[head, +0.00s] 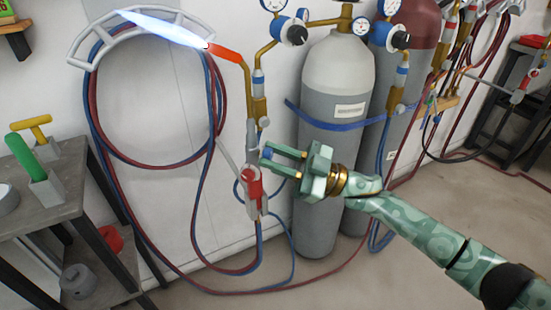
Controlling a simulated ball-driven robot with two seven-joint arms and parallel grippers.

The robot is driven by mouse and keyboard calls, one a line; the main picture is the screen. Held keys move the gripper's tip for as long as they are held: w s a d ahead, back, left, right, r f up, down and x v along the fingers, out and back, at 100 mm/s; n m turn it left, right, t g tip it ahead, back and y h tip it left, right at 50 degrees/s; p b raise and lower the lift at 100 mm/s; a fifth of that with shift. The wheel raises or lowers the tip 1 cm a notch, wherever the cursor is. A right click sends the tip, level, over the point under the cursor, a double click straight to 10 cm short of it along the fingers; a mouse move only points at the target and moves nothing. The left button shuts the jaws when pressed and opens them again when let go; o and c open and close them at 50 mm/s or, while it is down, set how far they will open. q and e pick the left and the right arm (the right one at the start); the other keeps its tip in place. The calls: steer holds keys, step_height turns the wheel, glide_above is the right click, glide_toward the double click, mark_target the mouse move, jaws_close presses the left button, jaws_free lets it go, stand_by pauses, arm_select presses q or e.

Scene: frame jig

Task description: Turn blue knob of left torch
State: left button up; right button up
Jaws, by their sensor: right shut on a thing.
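The left torch (258,108) stands upright at the wall, with a brass neck and a red-orange nozzle (224,54). A long blue-white flame (165,29) comes out of the nozzle toward the upper left. A red part (253,184) is on the lower torch body, near the hoses. My right gripper (268,160) reaches in from the right, with its two fingers pointing left at the torch. It is shut on the blue knob (266,153), a small blue spot at the fingertips, mostly hidden by them. My left gripper is not in view.
Grey gas cylinder (338,85) and dark red cylinder (415,25) stand behind my right arm, with gauges above. Red and blue hoses (92,110) loop from a wall holder (78,48). A grey table (62,195) with tools stands left. More hoses and a torch are at right.

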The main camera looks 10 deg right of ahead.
steer(key=shift+w+n+g, duration=0.1)
steer(key=shift+n+g, duration=0.7)
steer(key=shift+n, duration=1)
steer(key=o, duration=1)
steer(key=v, duration=1.6)
steer(key=shift+d+r, duration=0.1)
steer(key=shift+d, duration=0.15)
